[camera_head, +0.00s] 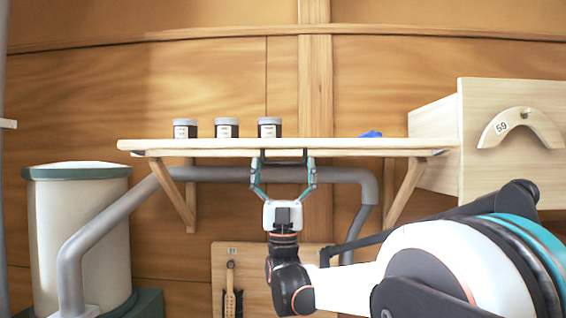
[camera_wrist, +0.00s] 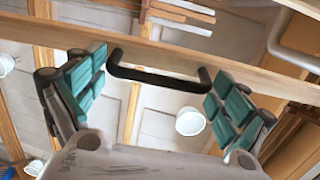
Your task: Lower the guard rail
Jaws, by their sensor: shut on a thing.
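The guard rail appears as the pale wooden strip (camera_head: 200,145) along the front edge of the shelf. It crosses the wrist view as a long slanted wooden bar (camera_wrist: 240,72). A black bar handle (camera_wrist: 155,77) is fixed to it; it also shows below the strip in the head view (camera_head: 284,159). My gripper (camera_head: 284,163) comes from below, and its teal-padded fingers (camera_wrist: 158,84) are spread wide, one at each end of the handle. It is shut on the handle lengthwise. In the head view the strip does not cover the jars.
Three dark jars with grey lids (camera_head: 227,128) and a blue item (camera_head: 370,134) are on the shelf. A grey pipe (camera_head: 225,174) runs below it. A pale tank (camera_head: 80,230) stands left; a wooden box marked 59 (camera_head: 475,170) is right. My arm fills the lower right.

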